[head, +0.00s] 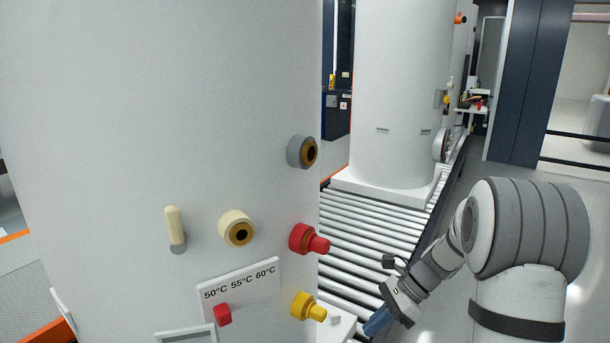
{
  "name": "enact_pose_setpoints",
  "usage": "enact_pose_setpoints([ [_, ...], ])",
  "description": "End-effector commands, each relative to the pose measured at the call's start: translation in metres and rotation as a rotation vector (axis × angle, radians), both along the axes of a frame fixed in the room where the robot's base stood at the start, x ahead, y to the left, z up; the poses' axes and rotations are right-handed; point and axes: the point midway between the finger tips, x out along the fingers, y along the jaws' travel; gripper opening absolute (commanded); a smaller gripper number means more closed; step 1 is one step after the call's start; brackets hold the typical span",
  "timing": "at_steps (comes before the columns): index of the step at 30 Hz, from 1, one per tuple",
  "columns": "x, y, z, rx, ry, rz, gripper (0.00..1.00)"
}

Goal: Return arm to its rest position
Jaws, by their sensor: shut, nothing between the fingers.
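My arm rises at the lower right of the head view, with grey ribbed covers on its joint. My gripper (377,322) is at the end of the arm, low in the picture, pointing down and to the left. It is shut and empty. It appears right of the large white tank (160,110) and its yellow fitting (307,307), with a visible gap between. The fingertips are small and near the bottom edge.
The near tank carries a red fitting (308,240), a grey port (302,152), a cream port (236,229), a lever (175,227) and a temperature plate (240,286). A second white tank (402,85) stands on the roller conveyor (375,222). Floor shows right of the conveyor.

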Motion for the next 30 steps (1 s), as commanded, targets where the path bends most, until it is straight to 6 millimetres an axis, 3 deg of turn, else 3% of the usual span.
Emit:
enact_pose_setpoints([
  [1,-0.012,0.005,0.024,-0.036,-0.059,0.067,0.0],
  [3,-0.028,0.008,0.043,-0.088,-0.138,0.171,0.0],
  [15,-0.118,0.013,0.134,-0.366,-0.559,0.8,0.0],
  [24,-0.171,0.004,0.179,-0.552,-0.799,1.265,0.0],
  [30,-0.185,0.003,0.188,-0.613,-0.864,1.423,0.0],
])
